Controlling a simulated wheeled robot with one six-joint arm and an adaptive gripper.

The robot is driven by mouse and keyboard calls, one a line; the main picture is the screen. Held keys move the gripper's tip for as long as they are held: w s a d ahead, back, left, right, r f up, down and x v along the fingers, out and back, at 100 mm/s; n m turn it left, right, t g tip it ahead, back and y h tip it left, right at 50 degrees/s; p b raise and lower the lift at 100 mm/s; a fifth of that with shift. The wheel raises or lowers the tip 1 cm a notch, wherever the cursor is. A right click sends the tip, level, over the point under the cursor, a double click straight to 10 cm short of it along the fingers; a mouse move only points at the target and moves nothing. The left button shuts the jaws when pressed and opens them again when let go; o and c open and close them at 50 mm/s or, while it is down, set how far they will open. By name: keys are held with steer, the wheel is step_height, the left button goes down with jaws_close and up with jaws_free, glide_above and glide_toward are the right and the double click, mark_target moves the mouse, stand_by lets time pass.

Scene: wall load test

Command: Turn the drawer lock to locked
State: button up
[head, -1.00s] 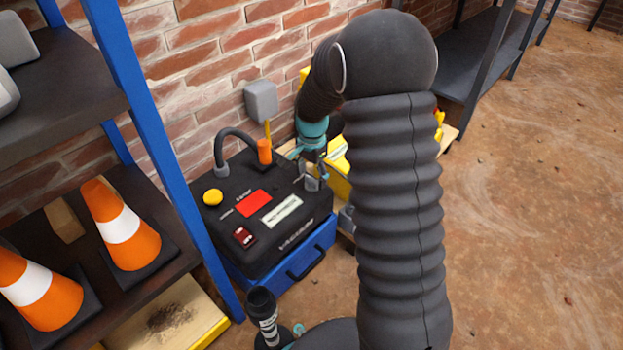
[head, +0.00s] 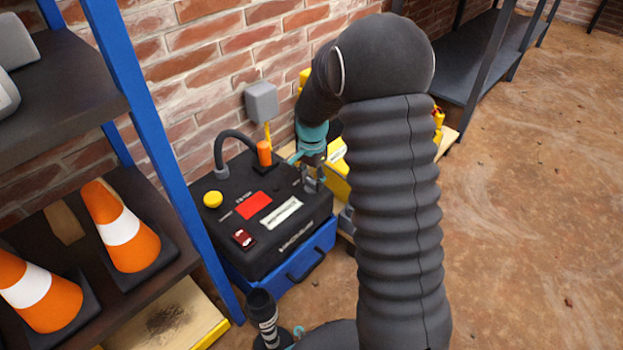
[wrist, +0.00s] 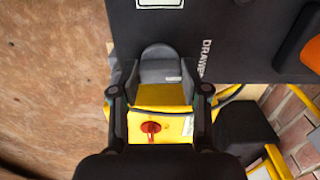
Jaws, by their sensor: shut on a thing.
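The drawer lock (wrist: 160,70) looks like a grey, rounded-end piece at the edge of the black panel, beside the printed word DRAWER in the wrist view. In the head view it is at the right corner of the black box top (head: 240,180), mostly hidden by my gripper (head: 313,183). My gripper (wrist: 161,88) points down there, its two dark fingers on either side of the grey piece, shut on it. I cannot tell which way the lock is set. A blue drawer (head: 300,262) with a dark handle sits under the black box and looks closed.
A yellow box with a red knob (wrist: 151,127) lies beyond the panel edge. The blue-framed shelf (head: 165,150) holds traffic cones (head: 120,225). The brick wall is close behind.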

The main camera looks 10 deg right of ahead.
steer(key=n+p, duration=0.1)
steer(key=n, duration=0.3)
steer(key=n+p, duration=0.1)
steer(key=n, duration=0.3)
steer(key=shift+n, duration=0.4)
steer(key=n, duration=0.4)
steer(key=shift+n+p, duration=0.3)
steer(key=shift+p, duration=0.1)
steer(key=shift+n, duration=2)
steer(key=o, duration=1.1)
steer(key=shift+o, duration=0.2)
